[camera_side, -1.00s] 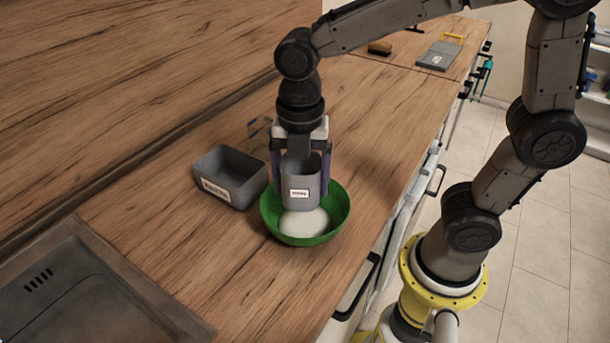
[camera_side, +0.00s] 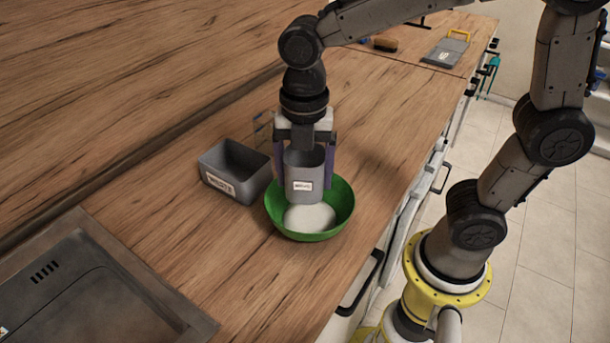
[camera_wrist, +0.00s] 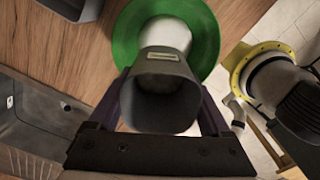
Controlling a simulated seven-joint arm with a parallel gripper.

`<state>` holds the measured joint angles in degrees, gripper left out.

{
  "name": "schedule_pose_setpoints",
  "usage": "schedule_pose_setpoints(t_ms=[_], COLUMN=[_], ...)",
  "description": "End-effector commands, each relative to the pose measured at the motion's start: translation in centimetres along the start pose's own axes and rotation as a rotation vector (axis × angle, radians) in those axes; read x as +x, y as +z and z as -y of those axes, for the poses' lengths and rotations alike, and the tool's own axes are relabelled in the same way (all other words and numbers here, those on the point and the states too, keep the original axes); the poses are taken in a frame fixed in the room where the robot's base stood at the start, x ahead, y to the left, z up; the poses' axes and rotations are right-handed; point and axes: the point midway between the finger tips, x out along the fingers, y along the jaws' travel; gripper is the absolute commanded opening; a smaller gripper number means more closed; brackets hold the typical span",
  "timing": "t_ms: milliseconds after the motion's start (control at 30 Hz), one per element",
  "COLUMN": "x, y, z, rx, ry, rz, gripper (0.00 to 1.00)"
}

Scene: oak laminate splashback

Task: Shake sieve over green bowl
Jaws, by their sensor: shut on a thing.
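The sieve (camera_side: 304,174) is a grey cup with a small white label, held upright between the fingers of my gripper (camera_side: 306,172). My gripper is shut on it. In the wrist view the sieve (camera_wrist: 160,85) lies between the two dark purple fingers (camera_wrist: 160,112). The green bowl (camera_side: 343,205) stands on the wooden counter right below the sieve. A white, pale mound (camera_side: 310,217) lies in the bowl. The sieve hides the bowl's back part in the side view. The bowl also shows in the wrist view (camera_wrist: 125,35).
A grey labelled bin (camera_side: 235,172) stands left of the bowl on the counter (camera_side: 190,235). A metal sink (camera_side: 90,295) is at the lower left. A brush (camera_side: 384,43) and a grey dustpan-like item (camera_side: 445,50) lie far back. The counter's front edge is right of the bowl.

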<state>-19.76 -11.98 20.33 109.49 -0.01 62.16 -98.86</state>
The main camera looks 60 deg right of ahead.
Motion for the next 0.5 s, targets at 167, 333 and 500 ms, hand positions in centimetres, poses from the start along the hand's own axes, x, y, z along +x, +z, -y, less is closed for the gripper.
schedule_pose_setpoints(t_ms=[167, 333, 500], x=[-0.9, -1.7, -2.4], y=[0.0, 0.0, 0.0], z=[0.0, 0.0, -0.1], rx=[0.0, 0.0, 0.0], ry=[0.002, 0.003, 0.003], rz=[0.0, 0.0, 0.0], gripper=[0.16, 0.16, 0.16])
